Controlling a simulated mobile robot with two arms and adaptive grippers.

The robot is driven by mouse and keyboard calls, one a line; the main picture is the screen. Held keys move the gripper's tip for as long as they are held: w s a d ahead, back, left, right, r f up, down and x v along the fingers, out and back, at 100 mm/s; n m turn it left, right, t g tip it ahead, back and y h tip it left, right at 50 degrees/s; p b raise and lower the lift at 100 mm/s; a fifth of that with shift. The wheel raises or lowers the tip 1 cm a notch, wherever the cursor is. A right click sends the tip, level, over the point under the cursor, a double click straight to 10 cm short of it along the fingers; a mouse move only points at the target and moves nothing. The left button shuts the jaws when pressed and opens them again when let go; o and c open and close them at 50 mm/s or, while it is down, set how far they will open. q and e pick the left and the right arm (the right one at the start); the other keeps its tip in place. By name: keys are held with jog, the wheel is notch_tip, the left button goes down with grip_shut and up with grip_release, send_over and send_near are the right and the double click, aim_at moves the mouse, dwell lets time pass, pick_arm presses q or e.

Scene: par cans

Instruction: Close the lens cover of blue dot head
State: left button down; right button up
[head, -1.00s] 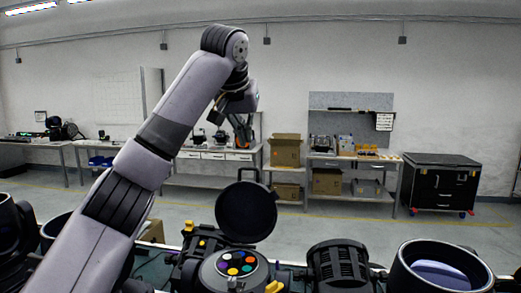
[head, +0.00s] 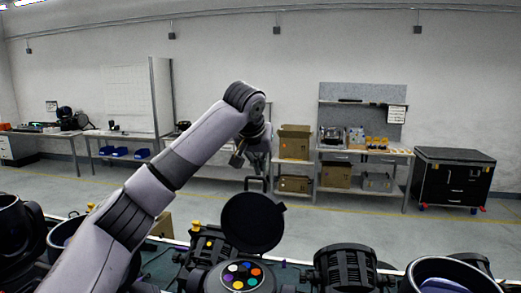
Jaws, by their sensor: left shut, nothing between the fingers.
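A black stage-light head (head: 241,276) with several coloured lenses, one of them blue, stands at bottom centre. Its round black lens cover (head: 252,222) stands open, upright behind the lenses. I cannot make out a separate blue marking dot. My left gripper (head: 256,182) is shut and empty, pointing down just above and behind the cover's top edge. A gap to the cover is hard to judge. My left arm crosses from the bottom left. My right gripper is not in view.
Another dark light head (head: 345,265) stands right of centre, and a wide open-topped can (head: 455,272) at the bottom right. More cans stand at the left. Workbenches with boxes and a black case (head: 451,180) are far behind, across open floor.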

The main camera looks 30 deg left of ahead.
pick_arm(q)
jog(key=s, duration=0.3)
jog(key=shift+d+r+p, duration=0.2)
jog(key=shift+d+p, duration=0.15)
jog(key=shift+w+f, duration=0.15)
jog(key=shift+w, duration=0.05)
jog(key=shift+s, duration=0.1)
